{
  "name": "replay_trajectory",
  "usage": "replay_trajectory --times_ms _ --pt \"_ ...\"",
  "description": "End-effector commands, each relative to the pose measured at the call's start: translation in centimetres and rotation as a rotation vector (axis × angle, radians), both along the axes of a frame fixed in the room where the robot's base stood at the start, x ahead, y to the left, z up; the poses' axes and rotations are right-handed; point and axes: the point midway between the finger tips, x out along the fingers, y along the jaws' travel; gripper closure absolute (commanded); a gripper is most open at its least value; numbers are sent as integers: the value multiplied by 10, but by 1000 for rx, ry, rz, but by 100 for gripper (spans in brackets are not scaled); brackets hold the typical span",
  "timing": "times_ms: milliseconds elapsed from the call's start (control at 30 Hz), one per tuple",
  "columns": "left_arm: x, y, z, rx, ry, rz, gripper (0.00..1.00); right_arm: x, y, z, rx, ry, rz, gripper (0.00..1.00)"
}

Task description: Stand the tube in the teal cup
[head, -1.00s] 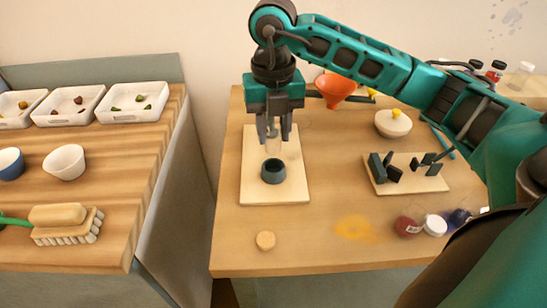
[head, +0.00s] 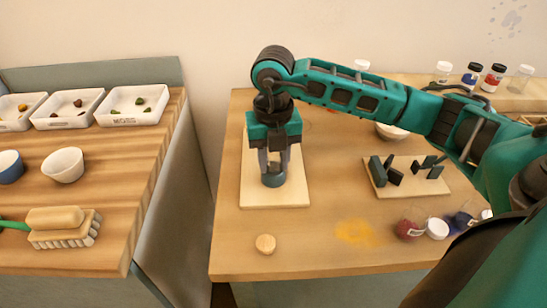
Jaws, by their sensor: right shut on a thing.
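The teal cup (head: 273,181) stands on a pale board on the table and is partly covered by my right gripper. My right gripper (head: 273,171) points straight down, right over the cup, with its fingertips at about the height of the rim. It is shut on the clear tube (head: 273,157), which shows faintly between the fingers and looks upright. The tube's lower end is hidden, so I cannot tell whether it touches the cup's floor. My left gripper is out of view.
The pale board (head: 258,197) has bare room around the cup. A round wooden piece (head: 265,243) lies in front. A second board (head: 433,186) with dark blocks and several small jars (head: 410,224) are at right.

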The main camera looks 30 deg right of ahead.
Motion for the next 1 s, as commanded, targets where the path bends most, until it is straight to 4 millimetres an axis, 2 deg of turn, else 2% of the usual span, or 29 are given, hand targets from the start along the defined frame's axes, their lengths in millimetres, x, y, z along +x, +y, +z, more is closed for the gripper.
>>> replay_trajectory --times_ms 333,367,600,1000 --pt "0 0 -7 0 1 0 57 -2 1 -14 0 9 -1 94" --pt "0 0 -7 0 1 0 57 -2 1 -14 0 9 -1 63" --pt "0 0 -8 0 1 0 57 -2 -1 -15 -3 11 -3 40" --pt "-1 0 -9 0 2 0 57 -2 -3 -15 -11 12 -3 40"
